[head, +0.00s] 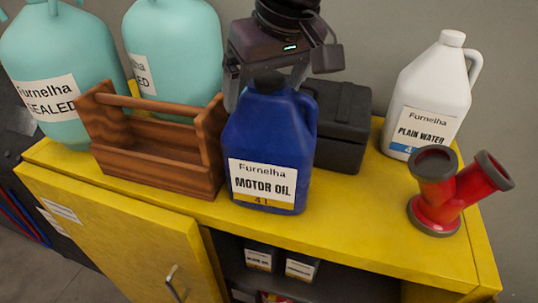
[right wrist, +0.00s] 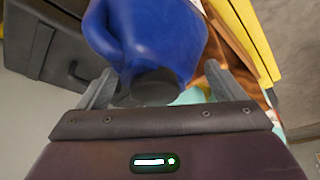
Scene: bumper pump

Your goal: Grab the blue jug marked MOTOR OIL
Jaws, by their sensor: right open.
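The blue jug (head: 262,140) marked MOTOR OIL stands upright on the yellow cabinet top (head: 350,226), near its front edge. Its label faces me. My right gripper (head: 268,88) is directly above and behind the jug's dark cap, pointing down, with its jaws open around the neck area. In the right wrist view the jug (right wrist: 150,35) lies between the two spread fingers (right wrist: 158,88), with the dark cap close to the palm. I cannot tell whether a finger touches the jug. My left gripper is not in view.
A wooden toolbox (head: 160,165) stands close to the jug's left. A black case (head: 343,130) is right behind it. A white PLAIN WATER jug (head: 432,95) and a red pipe fitting (head: 445,195) stand at right. Large teal containers (head: 62,60) are at back left.

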